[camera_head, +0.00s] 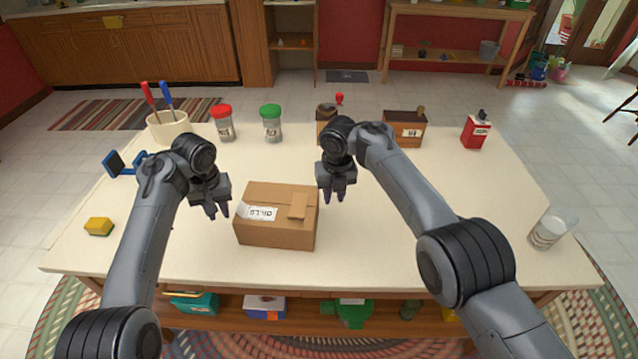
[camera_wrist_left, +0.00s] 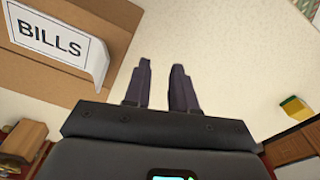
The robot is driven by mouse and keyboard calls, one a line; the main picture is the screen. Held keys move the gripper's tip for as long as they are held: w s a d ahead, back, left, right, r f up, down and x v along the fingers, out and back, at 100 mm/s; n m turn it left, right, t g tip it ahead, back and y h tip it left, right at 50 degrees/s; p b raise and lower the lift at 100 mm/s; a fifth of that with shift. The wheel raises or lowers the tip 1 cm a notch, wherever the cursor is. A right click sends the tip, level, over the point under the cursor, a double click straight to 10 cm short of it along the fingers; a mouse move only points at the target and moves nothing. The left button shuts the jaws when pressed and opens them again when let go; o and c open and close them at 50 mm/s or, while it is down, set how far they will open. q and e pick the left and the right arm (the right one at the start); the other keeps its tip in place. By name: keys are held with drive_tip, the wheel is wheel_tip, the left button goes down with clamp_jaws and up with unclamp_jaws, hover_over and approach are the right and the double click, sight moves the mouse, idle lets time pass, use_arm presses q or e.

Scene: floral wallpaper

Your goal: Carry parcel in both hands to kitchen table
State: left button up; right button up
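The parcel, a brown cardboard box (camera_head: 277,236) with a white label, sits on the cream table (camera_head: 420,190), near its middle front. In the left wrist view, a cardboard face (camera_wrist_left: 110,20) with a label reading BILLS, apparently the parcel, fills the upper left. My left gripper (camera_head: 217,211) is just left of the parcel, fingers down, empty, with a gap between its fingers (camera_wrist_left: 161,70). My right gripper (camera_head: 337,197) is just right of the parcel's far corner, with its fingers apart and empty. Neither gripper visibly touches the parcel. I cannot tell whether this is the kitchen table.
A yellow sponge (camera_head: 99,227) lies at left. A utensil crock (camera_head: 168,126), red-lidded jar (camera_head: 223,122), green-lidded jar (camera_head: 271,122), brown box (camera_head: 404,129) and red container (camera_head: 476,130) stand along the back. A glass (camera_head: 552,229) stands at right. Dark furniture legs (camera_head: 628,112) show at far right.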

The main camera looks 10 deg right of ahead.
use_arm(q)
wheel_tip(320, 180, up, 12)
drive_tip(key=shift+s, duration=0.45)
use_arm(e)
wheel_tip(320, 180, up, 12)
drive_tip(key=shift+s, duration=0.45)
drive_tip(key=shift+s, duration=0.1)
idle(0.6)
